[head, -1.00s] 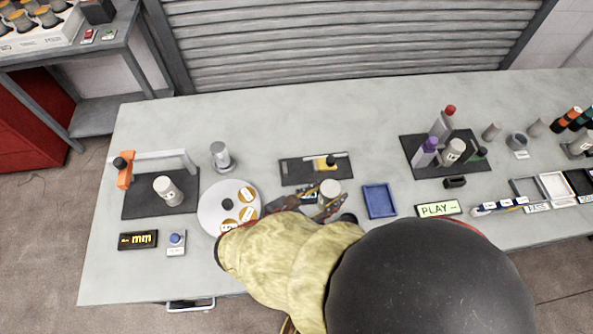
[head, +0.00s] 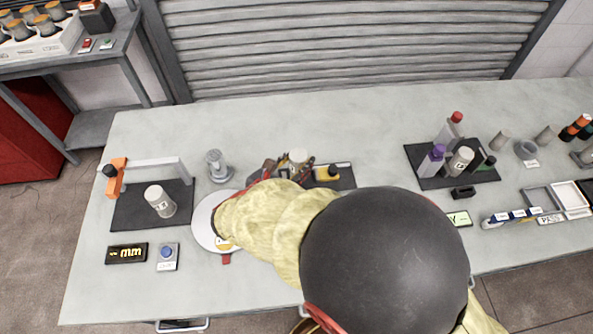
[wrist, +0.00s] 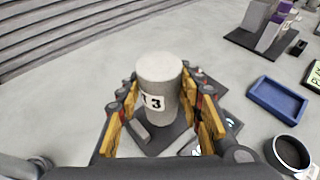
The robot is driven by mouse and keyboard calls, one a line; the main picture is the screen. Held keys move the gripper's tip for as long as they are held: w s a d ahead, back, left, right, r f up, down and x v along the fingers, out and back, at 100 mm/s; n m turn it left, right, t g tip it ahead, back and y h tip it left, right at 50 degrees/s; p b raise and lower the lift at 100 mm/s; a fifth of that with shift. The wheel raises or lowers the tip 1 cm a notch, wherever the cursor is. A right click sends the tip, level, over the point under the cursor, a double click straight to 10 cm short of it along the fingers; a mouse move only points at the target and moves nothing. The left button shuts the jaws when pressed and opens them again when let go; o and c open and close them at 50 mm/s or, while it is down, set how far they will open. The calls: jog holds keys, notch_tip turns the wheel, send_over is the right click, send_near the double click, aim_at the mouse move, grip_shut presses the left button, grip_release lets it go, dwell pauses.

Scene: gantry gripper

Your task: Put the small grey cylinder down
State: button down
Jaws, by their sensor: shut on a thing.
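The small grey cylinder (head: 298,159) is upright between the fingers of my gripper (head: 284,171), over the left part of a dark mat (head: 345,178). In the wrist view the cylinder (wrist: 160,75) shows a white label with dark digits, perhaps 13. The yellow-padded fingers of my gripper (wrist: 163,105) are shut on its sides. The dark mat (wrist: 152,140) lies beneath and behind it. The cylinder's lower end is partly hidden, so I cannot tell whether it touches the mat.
A yellow-and-black item (head: 327,173) lies on the mat beside the cylinder. A metal post (head: 218,166) and a white disc (head: 204,222) are at left. A blue tray (wrist: 277,100) and a dark round cup (wrist: 290,153) are at right. The back of the table is clear.

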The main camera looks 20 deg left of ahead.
aim_at(297, 167)
jog(key=shift+w+a+f+b, duration=0.2)
jog(key=shift+w+f, duration=0.2)
jog(key=shift+f, duration=0.1)
jog(key=shift+w+a+f+b, duration=0.2)
jog(key=shift+w+f, duration=0.15)
jog(key=shift+f, duration=0.15)
notch_tip(297, 167, down, 3)
jog(key=shift+w+f+b, duration=0.1)
jog(key=shift+b, duration=0.9)
jog(key=c, duration=1.2)
grip_release()
jog(key=shift+f, duration=0.1)
